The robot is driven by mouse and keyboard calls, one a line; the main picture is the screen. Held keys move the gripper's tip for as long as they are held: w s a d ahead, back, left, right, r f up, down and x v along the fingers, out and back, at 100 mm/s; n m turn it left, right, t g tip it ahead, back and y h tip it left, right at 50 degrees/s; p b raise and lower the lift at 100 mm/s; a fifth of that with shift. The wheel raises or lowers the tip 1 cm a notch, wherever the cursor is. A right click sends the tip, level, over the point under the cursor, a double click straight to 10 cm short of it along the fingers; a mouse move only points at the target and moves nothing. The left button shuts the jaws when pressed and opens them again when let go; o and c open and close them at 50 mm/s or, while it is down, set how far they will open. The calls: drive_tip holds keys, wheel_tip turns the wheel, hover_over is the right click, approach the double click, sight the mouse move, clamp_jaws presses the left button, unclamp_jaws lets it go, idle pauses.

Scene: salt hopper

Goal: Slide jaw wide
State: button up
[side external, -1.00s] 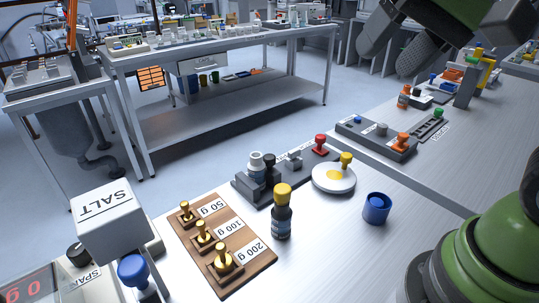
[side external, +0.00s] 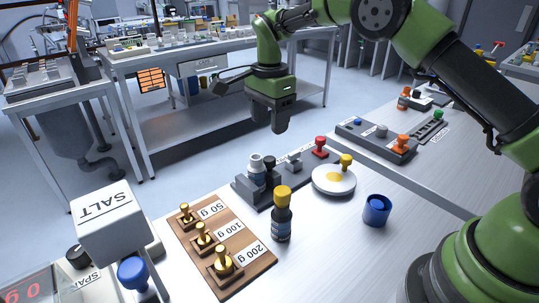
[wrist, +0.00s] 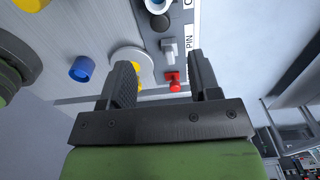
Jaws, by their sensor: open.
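My gripper (side external: 280,120) hangs in the air above the far edge of the near table, pointing down. In the wrist view my gripper (wrist: 162,65) is open and empty, its two dark fingers apart. A red knob (side external: 320,144) stands below it, and in the wrist view this red knob (wrist: 173,80) shows between the fingers, apart from them. A grey block-like part (side external: 293,160) sits beside the red knob on the same strip. A slotted plate with a green knob (side external: 438,115) lies on the right table. I cannot tell which part is the jaw.
A white dish (side external: 325,186) with a yellow knob, a blue cup (side external: 377,210) and a yellow-capped bottle (side external: 282,222) stand on the near table. A wooden board (side external: 250,274) holds brass weights. The salt hopper (side external: 110,225) is at left. The table's front right is clear.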

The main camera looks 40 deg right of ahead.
sight(270, 159)
wheel_tip(270, 159, down, 10)
drive_tip(key=shift+r, duration=0.25)
clamp_jaws()
drive_tip(key=shift+d, duration=1.2)
unclamp_jaws()
